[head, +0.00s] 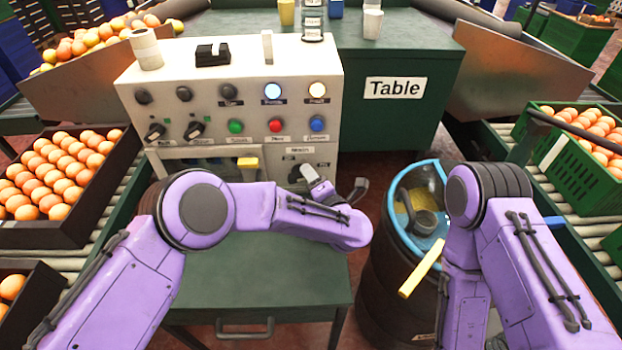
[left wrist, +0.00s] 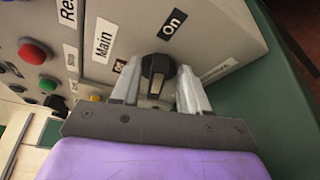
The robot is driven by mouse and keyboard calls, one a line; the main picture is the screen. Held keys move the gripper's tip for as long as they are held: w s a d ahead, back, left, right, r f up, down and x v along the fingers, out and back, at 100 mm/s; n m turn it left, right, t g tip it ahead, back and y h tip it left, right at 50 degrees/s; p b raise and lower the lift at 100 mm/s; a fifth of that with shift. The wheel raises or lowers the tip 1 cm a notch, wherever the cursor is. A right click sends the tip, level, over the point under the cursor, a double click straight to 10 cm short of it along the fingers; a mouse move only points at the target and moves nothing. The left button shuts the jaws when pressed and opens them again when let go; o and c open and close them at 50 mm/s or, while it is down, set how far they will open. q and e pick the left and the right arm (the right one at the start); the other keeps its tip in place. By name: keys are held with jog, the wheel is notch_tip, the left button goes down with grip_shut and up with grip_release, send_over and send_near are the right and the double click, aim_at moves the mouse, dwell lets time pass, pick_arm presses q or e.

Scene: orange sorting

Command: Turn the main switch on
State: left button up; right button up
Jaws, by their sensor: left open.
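The main switch is a black rotary knob (left wrist: 157,70) on the light grey control panel (head: 130,95), low at its right side. In the left wrist view a "Main" label (left wrist: 103,40) and an "On" label (left wrist: 172,23) lie by it, with a smaller, partly hidden label to its left. The knob's setting is hard to read. My left gripper (left wrist: 158,88) is open, its two silver fingers on either side of the knob. I cannot tell whether they touch it. In the head view my left gripper (head: 309,176) partly hides the switch. My right gripper is not seen.
Other knobs and green, red (head: 275,126) and blue buttons sit higher on the panel. A green table (head: 400,60) stands behind. A dark barrel (head: 385,270) with a blue rim stands at right. Crates of oranges (head: 40,232) line both sides.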

pick_arm(q)
jog(key=v, duration=1)
jog(key=shift+b, duration=0.4)
jog(key=shift+s, duration=0.15)
